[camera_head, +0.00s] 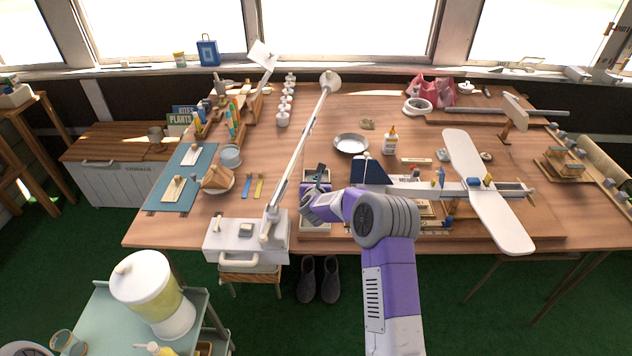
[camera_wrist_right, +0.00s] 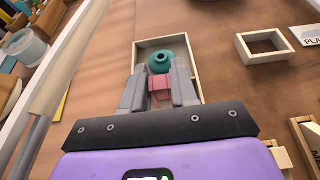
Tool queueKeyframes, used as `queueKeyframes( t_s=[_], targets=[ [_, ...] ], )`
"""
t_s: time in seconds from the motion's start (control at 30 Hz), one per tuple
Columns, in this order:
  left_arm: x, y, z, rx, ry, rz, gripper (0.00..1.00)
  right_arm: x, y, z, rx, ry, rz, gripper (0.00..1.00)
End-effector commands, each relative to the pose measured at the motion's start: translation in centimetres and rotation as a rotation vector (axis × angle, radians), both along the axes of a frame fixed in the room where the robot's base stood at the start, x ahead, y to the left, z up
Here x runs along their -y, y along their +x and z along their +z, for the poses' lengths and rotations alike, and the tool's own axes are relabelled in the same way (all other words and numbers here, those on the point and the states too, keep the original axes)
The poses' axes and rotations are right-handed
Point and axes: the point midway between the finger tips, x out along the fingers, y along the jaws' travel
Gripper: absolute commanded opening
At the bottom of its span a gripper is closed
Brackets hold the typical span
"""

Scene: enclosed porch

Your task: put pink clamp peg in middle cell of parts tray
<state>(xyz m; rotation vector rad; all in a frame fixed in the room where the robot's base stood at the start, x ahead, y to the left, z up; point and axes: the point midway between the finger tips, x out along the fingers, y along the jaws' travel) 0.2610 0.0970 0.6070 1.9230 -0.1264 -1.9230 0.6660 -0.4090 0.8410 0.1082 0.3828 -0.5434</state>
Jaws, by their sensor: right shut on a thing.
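The pink clamp peg (camera_wrist_right: 159,84) is between the fingers of my right gripper (camera_wrist_right: 159,70), which is shut on it in the right wrist view. My fingers hide its sides. The pale-rimmed parts tray (camera_wrist_right: 160,41) lies beyond and under the fingertips, with a round teal piece (camera_wrist_right: 161,62) in its far part. My left gripper is not in view.
A white lamp arm (camera_head: 303,140) rises left of the tray from its base (camera_head: 247,240). A model airplane (camera_head: 475,187) lies to the right. A metal dish (camera_head: 351,144) stands behind.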

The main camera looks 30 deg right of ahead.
Motion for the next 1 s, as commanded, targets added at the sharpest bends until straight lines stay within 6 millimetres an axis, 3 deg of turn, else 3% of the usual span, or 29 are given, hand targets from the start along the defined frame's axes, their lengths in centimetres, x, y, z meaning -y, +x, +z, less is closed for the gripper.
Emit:
queueKeyframes(
  t_s=[0.87,0.9,1.0],
  targets=[
    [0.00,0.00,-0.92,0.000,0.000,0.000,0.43,0.00,0.00,-0.64,0.000,-0.001,0.000,0.00],
    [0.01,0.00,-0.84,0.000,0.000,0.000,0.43,0.00,0.00,-0.57,0.000,-0.001,0.000,0.34],
    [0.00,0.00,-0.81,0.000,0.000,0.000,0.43,0.00,0.00,-0.56,0.000,-0.001,0.000,0.49]
  ],
)
